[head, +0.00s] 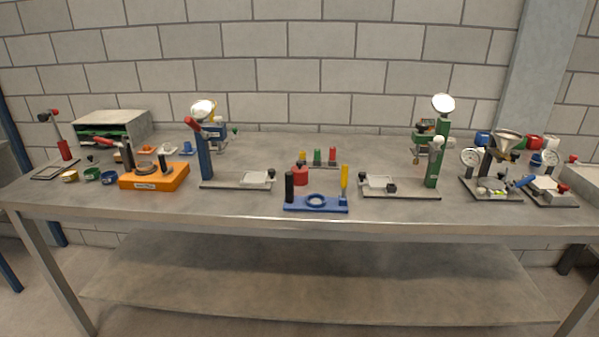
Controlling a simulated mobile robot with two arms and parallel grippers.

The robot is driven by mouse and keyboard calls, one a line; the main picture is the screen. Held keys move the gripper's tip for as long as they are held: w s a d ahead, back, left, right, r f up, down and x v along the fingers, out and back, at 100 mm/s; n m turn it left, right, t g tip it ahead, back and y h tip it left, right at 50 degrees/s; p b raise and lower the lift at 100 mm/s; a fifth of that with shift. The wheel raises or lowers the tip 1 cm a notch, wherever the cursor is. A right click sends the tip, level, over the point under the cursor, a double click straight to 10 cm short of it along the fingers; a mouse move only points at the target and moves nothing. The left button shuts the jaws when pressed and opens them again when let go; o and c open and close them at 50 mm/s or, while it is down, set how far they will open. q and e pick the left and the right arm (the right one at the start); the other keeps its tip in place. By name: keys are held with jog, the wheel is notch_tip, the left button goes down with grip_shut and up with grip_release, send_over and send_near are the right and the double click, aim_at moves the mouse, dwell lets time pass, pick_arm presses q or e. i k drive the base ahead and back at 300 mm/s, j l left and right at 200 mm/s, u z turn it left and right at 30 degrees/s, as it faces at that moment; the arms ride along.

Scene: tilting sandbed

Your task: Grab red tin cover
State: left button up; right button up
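Neither of my grippers shows in the head view. Several red things stand on the grey workbench (270,208), and I cannot tell for certain which is the red tin cover. A short red round piece (300,176) with a small dark knob stands near the middle, just behind a blue stand. A red can-like piece (534,142) sits among blue and white ones at the back right, partly hidden by the gear in front. Both are small in the picture, and I cannot tell a cover from a tin body.
The blue stand (316,203) with a ring and upright handles is at the front middle. A blue press (204,160) and a green press (436,160) flank it. An orange block (154,180) stands left. A funnel device (505,147) is at right. Bare bench lies between the stations.

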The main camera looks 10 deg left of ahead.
aim_at(301, 171)
jog(key=i+l+u, duration=0.1)
jog(key=i+l, duration=0.2)
jog(key=i+l+u, duration=0.15)
jog(key=i+l, duration=0.15)
jog(key=l, duration=0.15)
jog(key=i+l+u, duration=0.1)
jog(key=i+l, duration=0.15)
jog(key=l, duration=0.15)
